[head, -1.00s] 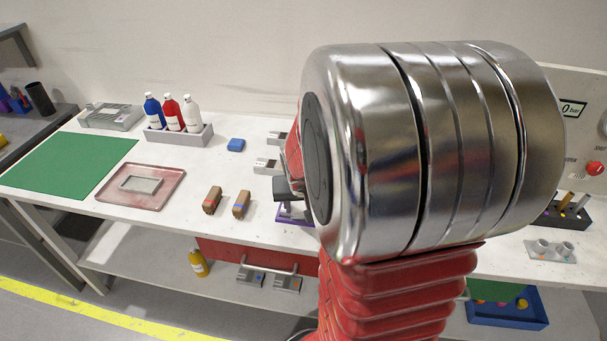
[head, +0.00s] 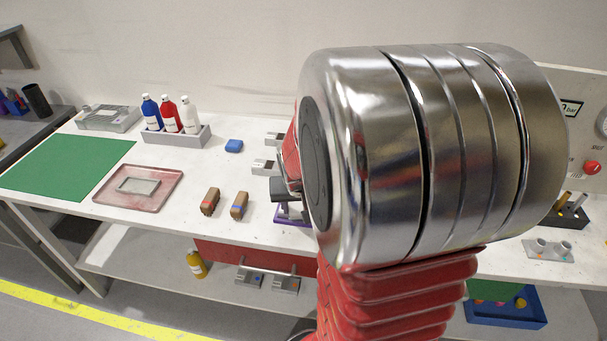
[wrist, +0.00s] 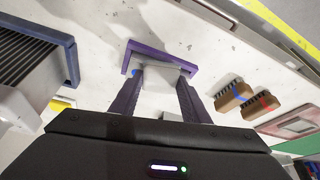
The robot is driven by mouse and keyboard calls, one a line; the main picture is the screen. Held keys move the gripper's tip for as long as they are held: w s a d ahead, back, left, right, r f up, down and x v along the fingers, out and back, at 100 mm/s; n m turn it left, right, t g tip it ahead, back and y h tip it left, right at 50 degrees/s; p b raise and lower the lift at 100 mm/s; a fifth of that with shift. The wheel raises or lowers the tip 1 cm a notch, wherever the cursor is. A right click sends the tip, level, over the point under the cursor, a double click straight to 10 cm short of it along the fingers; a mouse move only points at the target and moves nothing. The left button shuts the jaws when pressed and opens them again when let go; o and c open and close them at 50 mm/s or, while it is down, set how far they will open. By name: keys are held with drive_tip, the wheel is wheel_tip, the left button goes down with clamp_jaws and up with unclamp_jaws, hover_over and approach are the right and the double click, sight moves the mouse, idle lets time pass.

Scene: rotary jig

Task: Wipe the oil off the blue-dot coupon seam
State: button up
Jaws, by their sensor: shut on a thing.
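In the wrist view, a pale grey block (wrist: 162,78) lies between the two dark purple fingers of my gripper (wrist: 160,84). My gripper is shut on it. A blue dot (wrist: 134,72) shows beside the block's left end. A purple frame (wrist: 160,48) borders the block on its far side. In the head view, the purple fixture (head: 292,217) shows on the bench, partly behind my arm, with my dark gripper just above it. The seam and any oil on it cannot be made out.
Two brown brushes, one marked blue (wrist: 231,95) and one marked red (wrist: 260,104), lie right of the gripper in the wrist view.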

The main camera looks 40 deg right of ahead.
drive_tip(key=shift+w+r, duration=0.2)
drive_tip(key=shift+r, duration=0.75)
drive_tip(key=shift+s+r, duration=0.1)
drive_tip(key=shift+r, duration=2.85)
